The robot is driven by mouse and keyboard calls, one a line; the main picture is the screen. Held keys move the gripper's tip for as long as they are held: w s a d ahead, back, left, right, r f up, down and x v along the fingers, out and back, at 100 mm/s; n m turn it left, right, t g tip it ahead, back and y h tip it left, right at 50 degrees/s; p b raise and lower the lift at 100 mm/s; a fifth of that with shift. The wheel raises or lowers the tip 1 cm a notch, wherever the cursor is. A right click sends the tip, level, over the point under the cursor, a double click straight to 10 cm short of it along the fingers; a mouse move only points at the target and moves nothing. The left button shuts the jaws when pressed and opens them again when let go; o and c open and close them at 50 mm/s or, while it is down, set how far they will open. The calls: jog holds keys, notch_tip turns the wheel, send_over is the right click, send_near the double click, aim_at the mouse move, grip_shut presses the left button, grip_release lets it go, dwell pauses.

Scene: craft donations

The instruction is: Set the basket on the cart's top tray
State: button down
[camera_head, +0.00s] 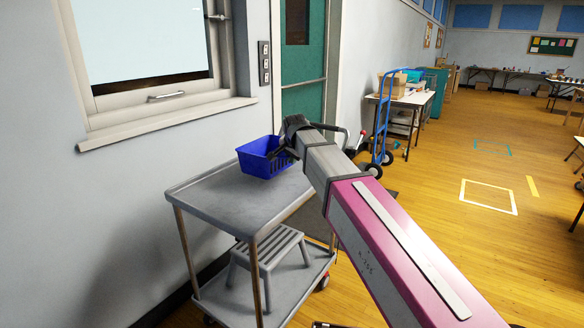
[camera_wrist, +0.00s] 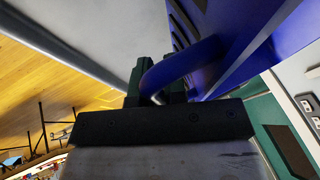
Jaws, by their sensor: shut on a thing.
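The blue basket (camera_head: 258,161) is at the far end of the cart's grey top tray (camera_head: 215,208), upright or nearly so. I cannot tell whether its base touches the tray or hangs just above it. My gripper (camera_head: 286,150) is at the basket's right side, its fingertips partly hidden. In the wrist view, the dark fingers of my gripper (camera_wrist: 157,78) are shut on the basket's blue handle (camera_wrist: 183,62). The basket's slotted blue wall (camera_wrist: 245,40) fills the upper right there.
The rest of the top tray is bare. A grey step stool (camera_head: 265,255) stands on the cart's lower shelf (camera_head: 290,290). A wall with a window (camera_head: 150,60) is close on the left. A blue hand truck (camera_head: 382,125) stands behind, beside a table with boxes.

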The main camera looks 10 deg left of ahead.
notch_tip(320, 180, down, 4)
jog(key=shift+r, duration=0.1)
jog(key=c, duration=1.2)
grip_release()
jog(key=shift+o, duration=0.2)
jog(key=shift+r, duration=0.1)
jog(key=v, duration=1.2)
jog(key=d+f+n+g+h, duration=0.1)
jog(key=d+f, duration=1)
jog(key=f, duration=0.1)
jog(key=s+d+f+n+g, duration=0.1)
jog(key=s+d+f, duration=0.3)
jog(key=d+f, duration=0.4)
jog(key=s+d+f+n+g, duration=0.2)
jog(key=s+d+f, duration=0.3)
jog(key=d+f, duration=0.4)
jog(key=s+d+f+n+g, duration=0.1)
jog(key=s+d+f, duration=0.4)
jog(key=d+f, duration=0.4)
jog(key=shift+s+g+h, duration=0.25)
jog(key=shift+g+h, duration=0.15)
jog(key=shift+f, duration=0.1)
